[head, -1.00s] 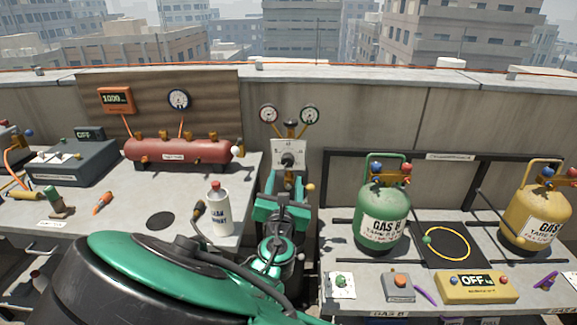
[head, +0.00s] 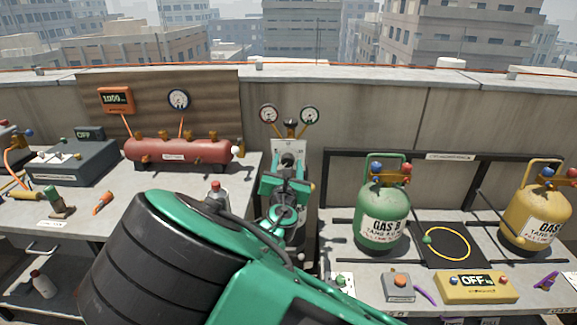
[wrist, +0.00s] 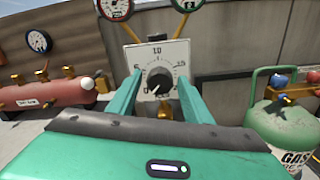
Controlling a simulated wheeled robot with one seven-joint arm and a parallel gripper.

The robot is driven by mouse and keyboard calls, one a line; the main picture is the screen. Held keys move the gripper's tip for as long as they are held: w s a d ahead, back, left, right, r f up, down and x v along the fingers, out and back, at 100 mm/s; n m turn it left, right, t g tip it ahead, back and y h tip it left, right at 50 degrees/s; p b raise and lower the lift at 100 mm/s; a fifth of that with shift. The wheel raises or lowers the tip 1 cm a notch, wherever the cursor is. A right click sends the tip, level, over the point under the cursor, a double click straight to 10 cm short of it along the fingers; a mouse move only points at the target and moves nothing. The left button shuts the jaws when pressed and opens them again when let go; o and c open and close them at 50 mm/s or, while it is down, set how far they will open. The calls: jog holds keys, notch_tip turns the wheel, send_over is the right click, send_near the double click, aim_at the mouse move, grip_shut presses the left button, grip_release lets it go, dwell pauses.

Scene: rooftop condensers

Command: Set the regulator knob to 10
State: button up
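The black regulator knob (wrist: 158,80) sits on a pale dial plate (wrist: 172,52) in the wrist view. The dial has 10 at the top and 15 to the right. A light mark on the knob points to the lower left, near the low end of the scale. The plate also shows in the head view (head: 289,147), under two gauges, with the knob mostly hidden by my arm. My green gripper (wrist: 160,84) is open, its fingers left and right of the knob in the picture. I cannot tell whether they reach around it; gaps show on both sides.
A red tank (head: 178,150) lies on the left bench. A green gas cylinder (head: 382,217) and a yellow one (head: 535,215) stand on the right bench. Two gauges (head: 269,114) (head: 309,115) are above the plate.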

jog(key=c, duration=0.8)
jog(key=shift+m, duration=0.4)
jog(key=m, duration=0.5)
jog(key=shift+d+m, duration=0.1)
jog(key=shift+m, duration=0.3)
jog(key=m, duration=0.6)
jog(key=shift+f, duration=0.1)
jog(key=m, duration=0.7)
jog(key=shift+f+m, duration=0.1)
jog(key=shift+m, duration=0.2)
jog(key=m, duration=0.3)
jog(key=shift+f+m, duration=0.1)
jog(key=shift+m, duration=1.6)
